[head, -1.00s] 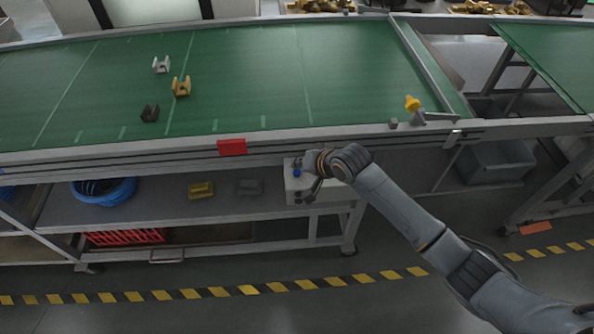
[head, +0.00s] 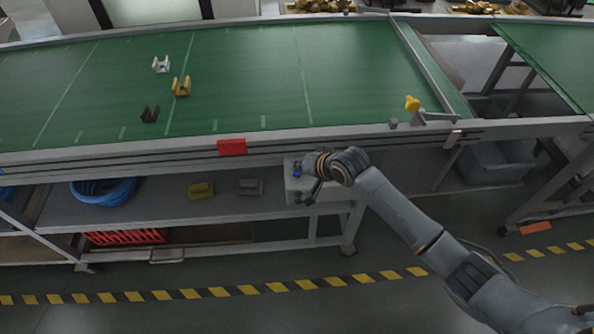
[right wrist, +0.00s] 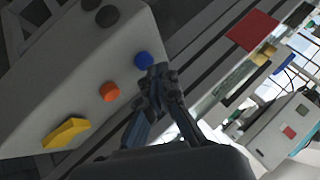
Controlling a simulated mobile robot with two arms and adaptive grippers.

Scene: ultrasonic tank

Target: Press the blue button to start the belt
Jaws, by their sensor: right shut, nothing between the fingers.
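The blue button (right wrist: 144,60) is on the face of a pale control box (right wrist: 60,80), beside an orange button (right wrist: 109,91). In the head view the blue button (head: 297,174) shows at the box's upper left, partly beside my right gripper (head: 308,190). In the right wrist view my right gripper (right wrist: 160,82) is shut and empty, its fingertips close beside the blue button. I cannot tell whether they touch it. The green belt (head: 250,80) carries a white, a yellow and a dark part. My left gripper is not in view.
The box also has a yellow switch (right wrist: 66,133) and dark knobs (right wrist: 107,15). The belt frame with a red block (head: 232,147) runs just above the box. A shelf below holds a blue basket (head: 118,192) and loose parts. The floor in front is clear.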

